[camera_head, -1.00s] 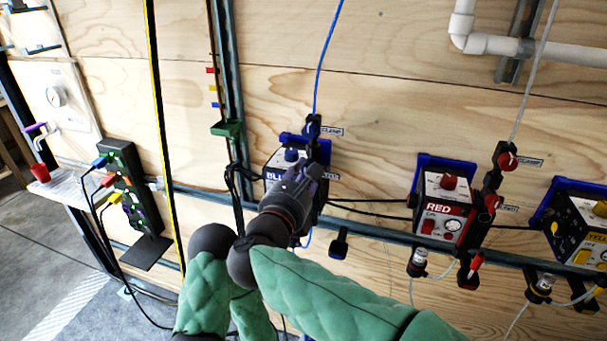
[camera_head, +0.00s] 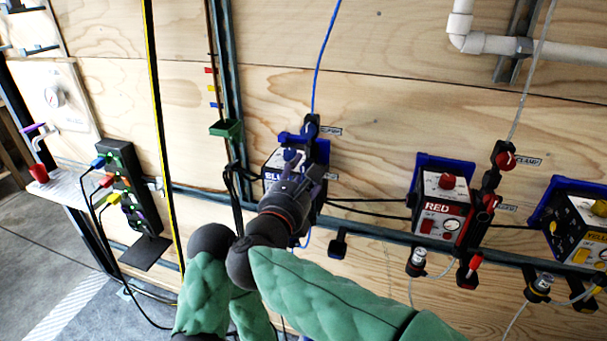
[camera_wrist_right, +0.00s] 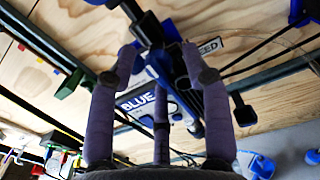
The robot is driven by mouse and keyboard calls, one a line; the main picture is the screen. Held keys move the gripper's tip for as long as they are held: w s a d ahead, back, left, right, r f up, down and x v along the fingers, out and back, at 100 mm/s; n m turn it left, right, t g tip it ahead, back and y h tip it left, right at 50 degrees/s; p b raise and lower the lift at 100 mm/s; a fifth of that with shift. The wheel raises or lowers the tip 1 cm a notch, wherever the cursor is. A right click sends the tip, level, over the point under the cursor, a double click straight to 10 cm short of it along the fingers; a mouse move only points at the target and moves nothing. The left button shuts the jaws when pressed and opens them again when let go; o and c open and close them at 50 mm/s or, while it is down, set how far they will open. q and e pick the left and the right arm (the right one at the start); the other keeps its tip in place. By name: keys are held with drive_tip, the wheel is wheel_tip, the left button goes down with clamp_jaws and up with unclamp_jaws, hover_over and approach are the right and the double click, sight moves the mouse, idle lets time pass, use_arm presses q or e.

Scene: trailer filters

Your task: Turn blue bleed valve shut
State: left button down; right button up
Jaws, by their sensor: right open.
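The blue unit (camera_head: 285,160) is a box with a white face on the wooden wall. Its "BLUE" label also shows in the right wrist view (camera_wrist_right: 137,101). My right gripper (camera_head: 308,180) is in front of its lower right part and hides much of it. In the right wrist view, my right gripper (camera_wrist_right: 158,55) is open, its purple-grey fingers spread on both sides of the unit's dark upright post (camera_wrist_right: 148,28). A "BLEED" label (camera_wrist_right: 208,44) shows just past the right finger. The blue bleed valve itself is not clearly seen behind the fingers. My left gripper is not in view.
A red unit (camera_head: 440,205) and a yellow unit (camera_head: 580,230) are mounted to the right on the same wall. A grey rail (camera_head: 380,233) runs below them. Black cables run right from the blue unit. A black connector block (camera_head: 128,185) stands at the left.

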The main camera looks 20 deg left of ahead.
drive_tip(key=s, duration=1.2)
